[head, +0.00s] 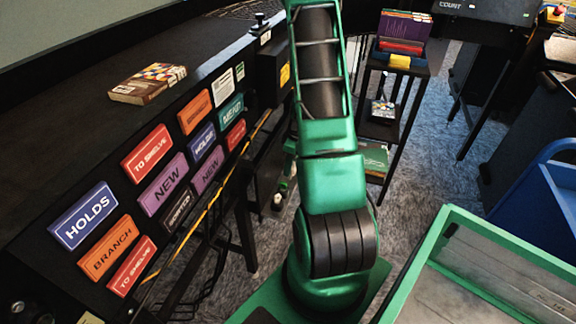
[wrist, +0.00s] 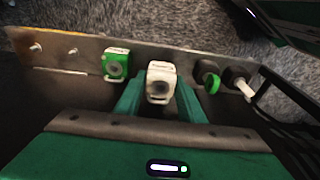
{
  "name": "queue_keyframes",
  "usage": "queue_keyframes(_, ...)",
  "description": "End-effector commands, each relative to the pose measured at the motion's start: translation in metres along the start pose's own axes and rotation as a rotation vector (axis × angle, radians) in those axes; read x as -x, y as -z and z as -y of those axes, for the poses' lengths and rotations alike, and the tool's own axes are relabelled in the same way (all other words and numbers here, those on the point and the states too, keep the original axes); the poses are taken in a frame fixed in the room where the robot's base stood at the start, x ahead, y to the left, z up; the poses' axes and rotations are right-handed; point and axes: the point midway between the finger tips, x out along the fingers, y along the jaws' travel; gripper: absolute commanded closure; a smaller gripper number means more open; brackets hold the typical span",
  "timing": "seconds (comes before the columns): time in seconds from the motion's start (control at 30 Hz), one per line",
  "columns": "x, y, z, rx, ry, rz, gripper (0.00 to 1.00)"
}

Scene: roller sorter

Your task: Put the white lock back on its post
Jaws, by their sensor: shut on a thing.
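The white lock (wrist: 160,76) is in the middle of the wrist view, between the two green fingers of my gripper (wrist: 159,88), which is shut on it. It is in front of a board (wrist: 90,62) that carries a row of posts. Two bare metal posts (wrist: 36,47) stick out at the board's left. A green lock (wrist: 116,64) sits on the board just left of the white lock. I cannot tell whether the white lock touches the board or a post behind it. My gripper is not visible in the head view.
Right of the white lock are a green ring-shaped item (wrist: 211,82) and a dark item with a white bar (wrist: 243,87). In the head view, a black sorter (head: 60,130) with label plates runs along the left. A green-rimmed bin (head: 480,228) stands at right.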

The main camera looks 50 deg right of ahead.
Motion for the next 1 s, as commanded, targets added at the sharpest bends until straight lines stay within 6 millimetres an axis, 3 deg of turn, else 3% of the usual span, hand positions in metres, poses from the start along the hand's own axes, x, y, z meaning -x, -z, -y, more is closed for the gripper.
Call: queue_keyframes(1.0,-0.024,-0.004,0.000,-0.001,0.000,0.000,0.90)
